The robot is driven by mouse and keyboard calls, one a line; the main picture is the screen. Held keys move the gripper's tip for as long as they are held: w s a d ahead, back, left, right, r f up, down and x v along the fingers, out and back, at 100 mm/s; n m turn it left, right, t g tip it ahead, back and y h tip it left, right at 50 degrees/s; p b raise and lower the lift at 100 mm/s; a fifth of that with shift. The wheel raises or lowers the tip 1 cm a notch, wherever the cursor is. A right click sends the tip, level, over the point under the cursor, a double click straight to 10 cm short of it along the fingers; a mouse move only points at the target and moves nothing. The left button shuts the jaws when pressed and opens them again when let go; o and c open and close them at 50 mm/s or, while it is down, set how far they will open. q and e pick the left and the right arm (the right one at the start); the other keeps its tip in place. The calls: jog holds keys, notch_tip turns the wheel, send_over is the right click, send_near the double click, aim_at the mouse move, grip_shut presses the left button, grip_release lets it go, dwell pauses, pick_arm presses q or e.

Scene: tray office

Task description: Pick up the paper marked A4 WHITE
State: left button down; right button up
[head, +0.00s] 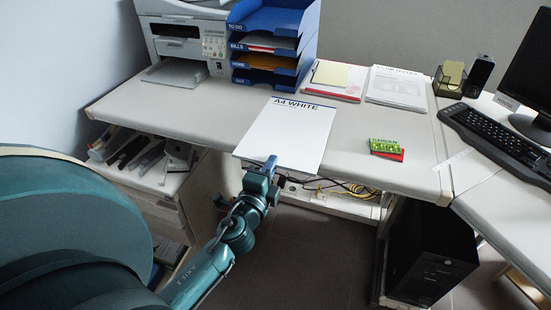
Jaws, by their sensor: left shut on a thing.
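The white paper marked A4 WHITE (287,133) lies flat at the front edge of the desk, with its near part sticking out past the edge. Its printed heading is at the far end. My left gripper (268,167) is at the near edge of the paper, in front of the desk, and is shut on it. The fingers cover a small part of the near edge. My right gripper is not in view.
A blue tray stack (268,65) and a printer (188,40) stand behind the paper. A notepad (337,79), another paper pile (396,88) and a green-red box (386,148) lie to the right. The desk (358,125) has free room between them. Cables hang below.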

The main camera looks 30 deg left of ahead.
pick_arm(q)
jog(key=s+d+r, duration=0.2)
jog(key=s+r, duration=0.1)
jog(key=s, duration=0.5)
jog(key=shift+w, duration=0.1)
